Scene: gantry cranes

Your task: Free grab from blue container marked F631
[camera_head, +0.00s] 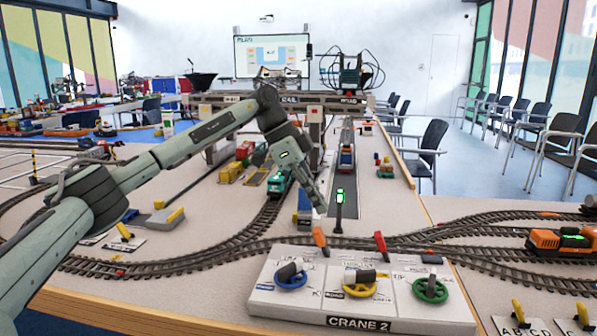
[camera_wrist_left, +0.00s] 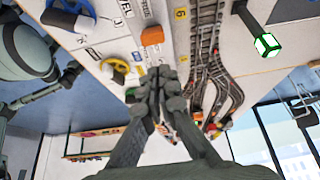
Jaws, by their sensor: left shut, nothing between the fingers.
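My left gripper (camera_head: 318,205) is shut and empty. It points down above the layout behind the control panel, and its shut fingers (camera_wrist_left: 157,80) fill the middle of the left wrist view. A small blue object (camera_head: 304,208) shows just left of the fingers; I cannot tell whether it is the container. A load with blue and red parts (camera_head: 346,158) stands in the dark lane under the gantry crane (camera_head: 300,101). No F631 marking is readable. I cannot make out the grab or what it is caught on. My right gripper is not in view.
The CRANE 2 panel (camera_head: 361,322) has blue (camera_head: 291,276), yellow (camera_head: 359,283) and green (camera_head: 430,290) wheels and upright red-orange levers. A lit green signal (camera_head: 339,205) stands close right of my gripper. Tracks curve around it. An orange locomotive (camera_head: 560,241) is at right.

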